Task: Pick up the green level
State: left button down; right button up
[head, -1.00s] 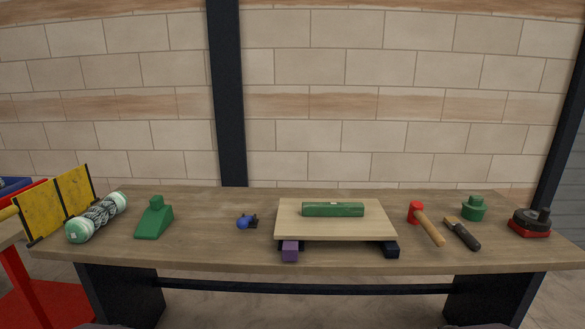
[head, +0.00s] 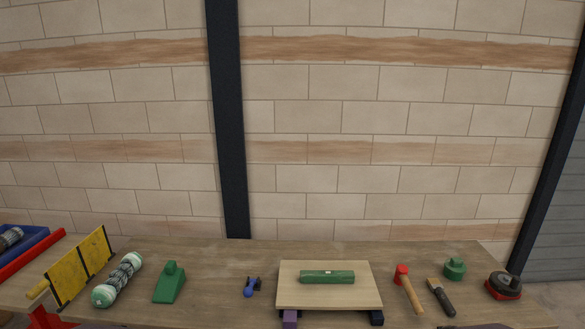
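The green level (head: 327,277) is a long green bar with a small pale spot on its top middle. It lies flat, lengthwise left to right, on a light wooden board (head: 328,299) in the middle of the workbench. The board is raised on supports, with a purple block (head: 290,318) under its front left and a dark block (head: 376,317) under its front right. Neither of my grippers shows in the head view.
On the workbench (head: 215,290), a small blue item (head: 251,288) and a green wedge-shaped tool (head: 170,282) stand left. A green-ended wire roll (head: 118,279) and yellow panel (head: 79,267) are farther left. A red-headed hammer (head: 408,288), dark-handled tool (head: 440,296), green knob (head: 454,268) and red-and-black item (head: 503,286) are right.

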aim_at(332, 277)
jog(key=i+j+z, duration=0.1)
jog(key=i+j, duration=0.45)
jog(key=i+j+z, duration=0.1)
jog(key=i+j, duration=0.4)
jog(key=j, duration=0.15)
